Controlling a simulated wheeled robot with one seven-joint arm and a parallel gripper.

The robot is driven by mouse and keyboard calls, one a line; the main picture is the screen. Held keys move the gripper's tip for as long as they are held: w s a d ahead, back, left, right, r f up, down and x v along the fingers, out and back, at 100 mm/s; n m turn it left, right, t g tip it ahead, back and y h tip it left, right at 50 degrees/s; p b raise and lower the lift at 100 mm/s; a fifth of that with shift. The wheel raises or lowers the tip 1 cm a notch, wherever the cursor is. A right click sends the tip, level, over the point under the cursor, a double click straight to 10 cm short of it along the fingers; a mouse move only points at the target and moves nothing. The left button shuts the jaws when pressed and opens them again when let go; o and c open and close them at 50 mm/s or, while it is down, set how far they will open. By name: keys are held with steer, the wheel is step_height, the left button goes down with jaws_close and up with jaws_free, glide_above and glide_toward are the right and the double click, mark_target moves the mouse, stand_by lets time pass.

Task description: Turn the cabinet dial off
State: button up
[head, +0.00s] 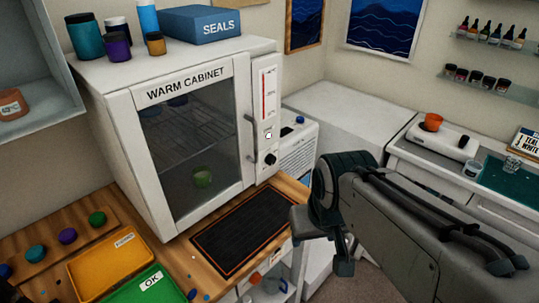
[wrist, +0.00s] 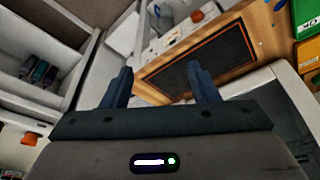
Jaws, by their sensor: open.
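The white warm cabinet (head: 120,95) stands on the wooden bench in the head view, its glass door closed. The dial (head: 270,158) is a round black knob low on the control panel, right of the door handle. Its pointer is too small to read. My gripper (head: 322,243) is to the right of and lower than the dial in the picture, clear of it. In the wrist view my gripper (wrist: 160,82) is open, with nothing between its two fingers. The dial cannot be made out in the wrist view.
The door handle (head: 252,135) juts out beside the panel. A black mat (head: 243,231) lies before the cabinet; it also shows in the wrist view (wrist: 205,62). A yellow tray (head: 108,257) and green OK tray (head: 150,286) are front left. A white counter (head: 345,112) stands behind my arm.

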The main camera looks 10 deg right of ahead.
steer(key=w+a+f+m+g+y+b, duration=0.1)
steer(key=w+a+f+m+g+y, duration=0.3)
steer(key=m, duration=0.7)
steer(key=n+t+y+b, duration=0.2)
steer(key=n+t+y, duration=0.9)
steer(key=n, duration=1.8)
glide_toward(273, 161)
steer(key=w+a+t+h, duration=0.1)
steer(key=a, duration=0.1)
steer(key=w+a+t+h, duration=0.1)
steer(key=w+a, duration=0.1)
steer(key=w+a+t+h, duration=0.1)
steer(key=a, duration=0.1)
steer(key=shift+w+a, duration=0.15)
steer(key=shift+a, duration=0.25)
steer(key=c, duration=1)
